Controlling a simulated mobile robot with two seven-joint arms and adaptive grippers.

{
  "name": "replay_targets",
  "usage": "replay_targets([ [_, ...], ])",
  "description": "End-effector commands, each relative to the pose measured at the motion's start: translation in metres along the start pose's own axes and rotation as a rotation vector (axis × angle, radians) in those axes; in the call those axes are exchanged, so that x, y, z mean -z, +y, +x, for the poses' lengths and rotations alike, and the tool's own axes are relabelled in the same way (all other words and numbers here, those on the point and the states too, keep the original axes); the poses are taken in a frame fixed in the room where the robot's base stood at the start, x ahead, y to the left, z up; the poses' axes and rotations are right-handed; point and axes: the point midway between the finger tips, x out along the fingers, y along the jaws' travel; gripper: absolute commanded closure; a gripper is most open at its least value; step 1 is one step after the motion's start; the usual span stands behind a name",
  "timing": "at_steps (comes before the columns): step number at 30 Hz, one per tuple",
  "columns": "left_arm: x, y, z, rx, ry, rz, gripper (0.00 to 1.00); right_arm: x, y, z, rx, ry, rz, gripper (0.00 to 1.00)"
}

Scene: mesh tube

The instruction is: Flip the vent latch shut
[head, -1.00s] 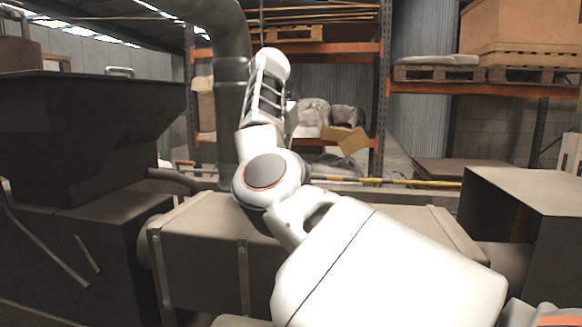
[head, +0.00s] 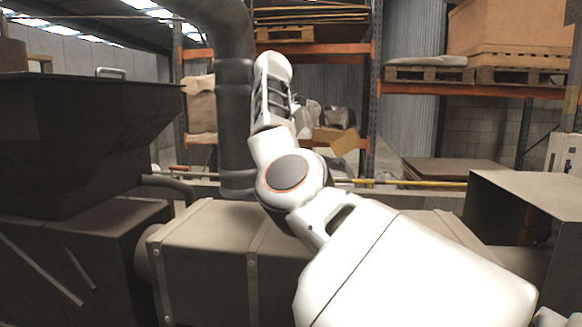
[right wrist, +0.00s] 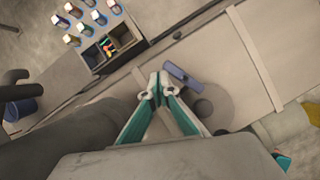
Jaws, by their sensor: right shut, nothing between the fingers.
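A small blue-purple lever (right wrist: 182,77), which looks like the vent latch, shows in the right wrist view. It lies at an angle beside a round grey plate (right wrist: 212,104) on the grey-brown machine surface. My right gripper (right wrist: 157,85), with teal fingers, is shut and empty. Its tips are just left of the lever; I cannot tell whether they touch it. In the head view my white right arm (head: 290,175) rises from the lower right over the machine tube (head: 200,255). The right gripper and the latch cannot be made out there. My left gripper is not in view.
A dark hopper (head: 75,140) stands at left, with a thick vertical pipe (head: 235,120) behind the tube. A box-shaped housing (head: 515,205) is at right. In the right wrist view, an open crate (right wrist: 118,45) and several bottles lie at the upper left.

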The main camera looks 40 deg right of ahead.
Motion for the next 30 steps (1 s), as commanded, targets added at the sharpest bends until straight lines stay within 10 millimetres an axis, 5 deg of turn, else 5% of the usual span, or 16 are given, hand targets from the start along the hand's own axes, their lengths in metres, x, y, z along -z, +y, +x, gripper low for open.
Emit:
replay_targets([
  [7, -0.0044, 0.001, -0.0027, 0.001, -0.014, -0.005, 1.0, -0.0026, -0.0009, 0.0004, 0.07, 0.0, 0.172, 1.0],
  [30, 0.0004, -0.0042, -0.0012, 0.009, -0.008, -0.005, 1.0, -0.0074, -0.002, 0.0031, 0.065, 0.001, 0.166, 1.0],
])
